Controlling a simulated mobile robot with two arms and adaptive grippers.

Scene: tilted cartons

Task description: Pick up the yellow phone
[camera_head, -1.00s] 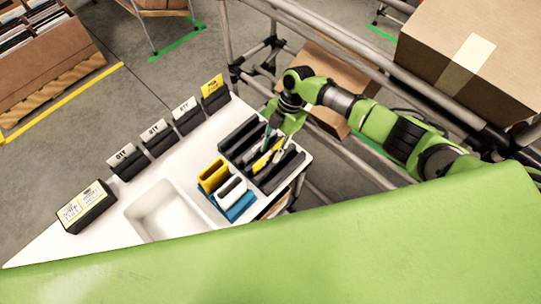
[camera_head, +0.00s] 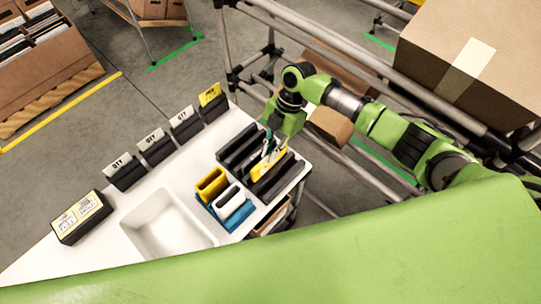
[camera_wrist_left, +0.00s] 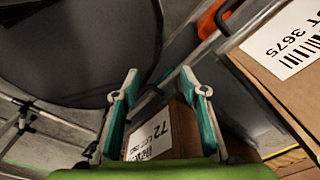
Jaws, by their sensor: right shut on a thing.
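The yellow phone (camera_head: 262,168) stands on edge among the dark slots of the rack (camera_head: 236,147) at the right end of the white table. My right gripper (camera_head: 270,153) reaches down from above and is shut on the phone's upper edge. The phone's lower part is hidden by the rack, so I cannot tell whether it is clear of its slot. My left gripper (camera_wrist_left: 160,85) is open and empty in the left wrist view, away from the table.
On the white table (camera_head: 160,183) are a blue holder (camera_head: 228,222) with yellow and white pieces, a sunken basin (camera_head: 165,225), several dark label holders (camera_head: 157,148) and a black box (camera_head: 80,217). A metal rail frame and a large carton (camera_head: 465,60) stand behind my right arm.

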